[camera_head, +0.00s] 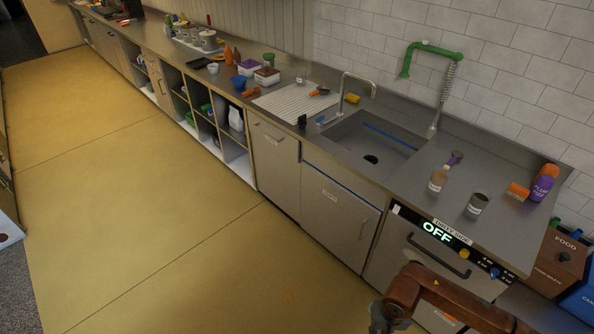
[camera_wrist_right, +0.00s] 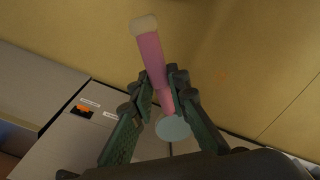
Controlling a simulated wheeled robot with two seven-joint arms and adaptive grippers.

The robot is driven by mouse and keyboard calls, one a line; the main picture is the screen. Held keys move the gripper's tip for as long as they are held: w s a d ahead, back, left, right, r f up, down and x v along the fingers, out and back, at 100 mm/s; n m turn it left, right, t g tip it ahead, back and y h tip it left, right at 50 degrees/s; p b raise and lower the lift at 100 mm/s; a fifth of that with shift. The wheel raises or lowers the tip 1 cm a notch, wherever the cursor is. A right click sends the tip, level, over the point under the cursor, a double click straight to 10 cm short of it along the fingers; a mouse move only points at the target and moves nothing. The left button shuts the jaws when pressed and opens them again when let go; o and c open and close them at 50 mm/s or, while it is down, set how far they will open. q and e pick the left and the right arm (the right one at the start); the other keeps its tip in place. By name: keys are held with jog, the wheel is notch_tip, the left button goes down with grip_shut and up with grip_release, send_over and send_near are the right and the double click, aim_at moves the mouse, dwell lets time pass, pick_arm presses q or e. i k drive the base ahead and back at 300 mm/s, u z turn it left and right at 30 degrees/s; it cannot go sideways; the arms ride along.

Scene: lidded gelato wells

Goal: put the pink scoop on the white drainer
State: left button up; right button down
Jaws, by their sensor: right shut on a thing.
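The pink scoop (camera_wrist_right: 151,58) is in my right gripper (camera_wrist_right: 163,88), as the right wrist view shows. Its pink handle with a pale end cap points up in that picture, and a pale blue-grey round head (camera_wrist_right: 173,128) sits between the dark fingers. The fingers are shut around the scoop. In the head view my right arm comes in at the bottom right, and the scoop is not visible there. The white drainer (camera_head: 283,104) is a ridged board on the counter left of the sink. An orange-handled tool (camera_head: 319,92) lies at its back right. My left gripper is not in view.
The sink (camera_head: 368,140) with its tall tap is right of the drainer. A bottle (camera_head: 438,180) and a dark cup (camera_head: 477,204) stand on the right counter above the dishwasher (camera_head: 430,262). Boxes and a blue bowl (camera_head: 238,82) stand left of the drainer. The yellow floor is clear.

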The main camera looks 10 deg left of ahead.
aim_at(287, 100)
jog(key=u, duration=0.65)
jog(key=i, duration=0.65)
jog(key=u, duration=0.65)
